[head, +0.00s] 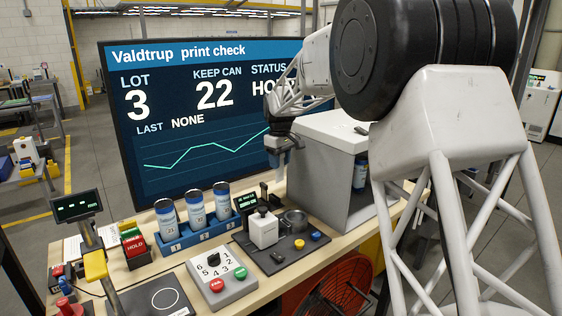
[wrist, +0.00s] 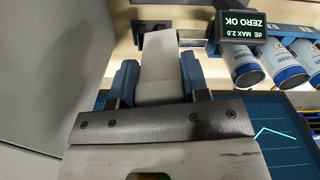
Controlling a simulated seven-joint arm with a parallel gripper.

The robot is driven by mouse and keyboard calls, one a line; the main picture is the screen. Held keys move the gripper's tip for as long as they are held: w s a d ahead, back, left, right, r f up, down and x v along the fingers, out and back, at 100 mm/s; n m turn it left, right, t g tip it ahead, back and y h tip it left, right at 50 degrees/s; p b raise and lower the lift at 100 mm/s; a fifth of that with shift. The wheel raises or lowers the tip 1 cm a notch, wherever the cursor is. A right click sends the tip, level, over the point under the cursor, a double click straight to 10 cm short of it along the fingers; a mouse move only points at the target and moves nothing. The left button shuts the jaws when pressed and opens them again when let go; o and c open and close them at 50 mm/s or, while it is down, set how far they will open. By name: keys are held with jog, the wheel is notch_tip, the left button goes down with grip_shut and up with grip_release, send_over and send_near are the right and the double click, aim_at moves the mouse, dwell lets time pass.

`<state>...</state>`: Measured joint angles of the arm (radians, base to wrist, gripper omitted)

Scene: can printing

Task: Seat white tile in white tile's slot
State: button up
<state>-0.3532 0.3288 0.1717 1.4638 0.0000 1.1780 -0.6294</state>
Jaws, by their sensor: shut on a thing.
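The white tile (wrist: 160,52) is a pale flat block seen in the wrist view, held between two blue fingertips and sticking out past them. My gripper (wrist: 158,82) is shut on it. In the head view my gripper (head: 279,160) points down, in front of the screen's right edge and above the back of the dark instrument plate (head: 279,254). I cannot clearly identify the tile's slot in either view.
Printed cans (head: 196,207) stand in a blue rack left of the plate. A small display (wrist: 262,27) reads ZERO OK. A white device (head: 263,229) and a round dark cup (head: 294,221) sit on the plate. A grey cabinet (head: 325,165) stands close right of my gripper.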

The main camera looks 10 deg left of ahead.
jog(key=w+a+f+m, duration=0.1)
jog(key=w+m, duration=0.4)
jog(key=m, duration=0.5)
jog(key=w+a+f+m, duration=0.2)
jog(key=w+f+m, duration=0.2)
jog(key=m, duration=0.6)
jog(key=shift+w+a, duration=0.25)
jog(key=shift+w, duration=0.2)
jog(key=shift+f, duration=0.2)
jog(key=shift+f, duration=2.75)
jog(key=shift+f, duration=2.05)
dwell(0.5)
